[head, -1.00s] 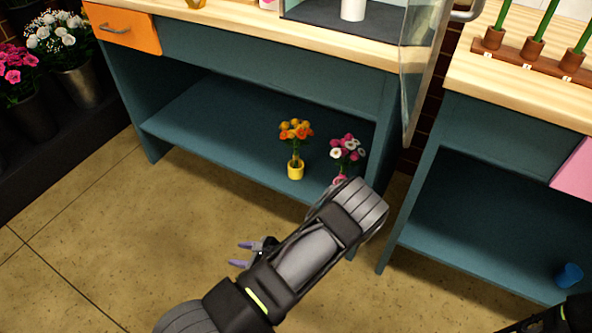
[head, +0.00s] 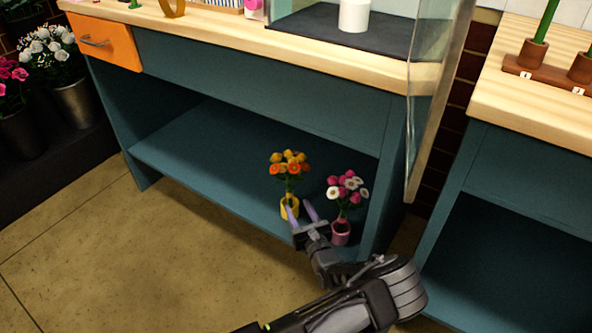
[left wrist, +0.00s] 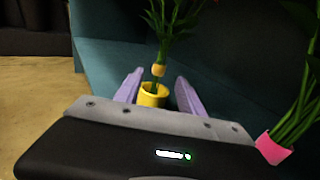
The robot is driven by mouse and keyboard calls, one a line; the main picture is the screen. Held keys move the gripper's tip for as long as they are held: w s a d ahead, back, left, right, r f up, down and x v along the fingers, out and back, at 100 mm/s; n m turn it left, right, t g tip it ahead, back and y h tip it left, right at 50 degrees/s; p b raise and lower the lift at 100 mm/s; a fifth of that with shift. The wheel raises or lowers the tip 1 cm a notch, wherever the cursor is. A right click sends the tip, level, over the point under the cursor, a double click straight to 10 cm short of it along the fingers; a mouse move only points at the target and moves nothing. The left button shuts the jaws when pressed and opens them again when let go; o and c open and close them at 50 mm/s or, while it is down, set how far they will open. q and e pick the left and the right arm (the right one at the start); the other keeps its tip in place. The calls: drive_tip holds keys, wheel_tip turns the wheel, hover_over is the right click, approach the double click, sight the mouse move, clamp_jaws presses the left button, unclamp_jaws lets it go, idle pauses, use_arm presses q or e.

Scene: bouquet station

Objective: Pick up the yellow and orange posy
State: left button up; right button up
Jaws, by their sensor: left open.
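The yellow and orange posy (head: 288,163) stands upright in a yellow pot (head: 289,208) on the low teal shelf. In the left wrist view its green stems (left wrist: 170,35), with a yellow band, rise from the yellow pot (left wrist: 153,97). My left gripper (head: 301,208) is open, its two lilac fingers pointing at the yellow pot. In the left wrist view the fingers (left wrist: 158,88) lie to either side of the pot and stems; I cannot tell whether they touch. The flower heads are out of the wrist view. My right gripper is not in view.
A pink and white posy (head: 347,188) in a pink pot (head: 341,232) stands close to the right of my left gripper. The teal shelf (head: 200,150) is clear to the left. A worktop (head: 330,54) hangs above, with a glass door (head: 428,110) at its right.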

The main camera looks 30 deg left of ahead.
sight(291, 196)
use_arm(q)
drive_tip(key=shift+s, duration=0.1)
drive_tip(key=shift+a, duration=0.15)
drive_tip(key=shift+b+x, duration=0.4)
drive_tip(key=shift+x, duration=0.4)
drive_tip(key=shift+w+a, duration=0.3)
drive_tip(key=shift+a, duration=0.05)
drive_tip(key=shift+w+a+f+b, duration=0.15)
drive_tip(key=shift+a+b, duration=0.15)
drive_tip(key=shift+b, duration=0.1)
drive_tip(key=b+x, duration=0.2)
drive_tip(key=x, duration=0.2)
drive_tip(key=shift+w+a+f, duration=0.1)
drive_tip(key=shift+w, duration=0.05)
